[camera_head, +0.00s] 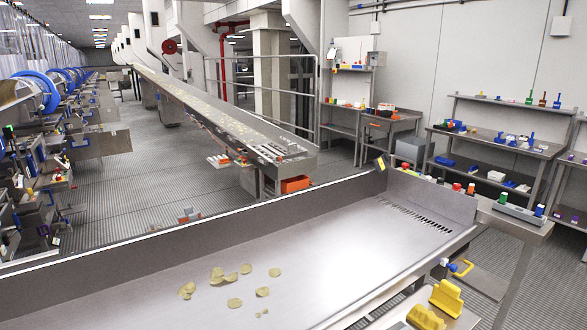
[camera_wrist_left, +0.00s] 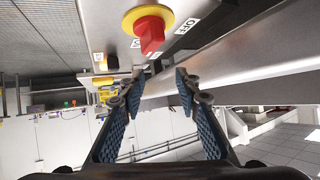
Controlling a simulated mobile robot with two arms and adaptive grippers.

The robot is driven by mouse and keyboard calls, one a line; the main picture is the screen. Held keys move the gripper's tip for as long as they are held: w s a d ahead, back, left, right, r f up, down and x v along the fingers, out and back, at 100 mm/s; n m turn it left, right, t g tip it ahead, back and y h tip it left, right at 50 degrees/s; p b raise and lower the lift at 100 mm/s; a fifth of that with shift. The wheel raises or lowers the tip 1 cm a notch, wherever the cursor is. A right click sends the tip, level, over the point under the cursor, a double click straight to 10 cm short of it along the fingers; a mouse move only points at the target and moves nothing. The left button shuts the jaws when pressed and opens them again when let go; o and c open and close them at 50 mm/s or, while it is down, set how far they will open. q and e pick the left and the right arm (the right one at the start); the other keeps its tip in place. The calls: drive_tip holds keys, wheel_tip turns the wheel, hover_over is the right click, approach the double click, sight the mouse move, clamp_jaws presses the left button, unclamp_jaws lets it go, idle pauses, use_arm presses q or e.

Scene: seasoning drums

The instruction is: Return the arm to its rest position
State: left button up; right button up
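My left gripper (camera_wrist_left: 160,82) shows in the left wrist view. Its two dark, blue-padded fingers are apart, and nothing is between them. A red rotary switch (camera_wrist_left: 150,33) on a yellow disc is beyond the fingertips, near the top of the picture. The gripper looks apart from it. Neither of my arms shows in the head view, and my right gripper is in no view.
In the head view, a steel conveyor trough (camera_head: 330,245) with several chips (camera_head: 232,279) crosses the foreground. Yellow items (camera_head: 446,298) stand at its lower right. Shelves (camera_head: 500,140) line the right wall. A long conveyor (camera_head: 215,112) runs to the back.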

use_arm(q)
drive_tip(key=s+a+n+g+y, duration=0.3)
drive_tip(key=s, duration=0.5)
drive_tip(key=s+a+n+g+y, duration=0.2)
drive_tip(key=s+a+g, duration=0.15)
drive_tip(key=s, duration=0.45)
wheel_tip(320, 180, down, 28)
drive_tip(key=s+g+b, duration=0.2)
drive_tip(key=s, duration=0.1)
drive_tip(key=s+a+f+g+b, duration=0.1)
drive_tip(key=s+a+f+b, duration=0.1)
drive_tip(key=s+f, duration=1.5)
drive_tip(key=shift+a+f, duration=0.35)
drive_tip(key=shift+f, duration=0.5)
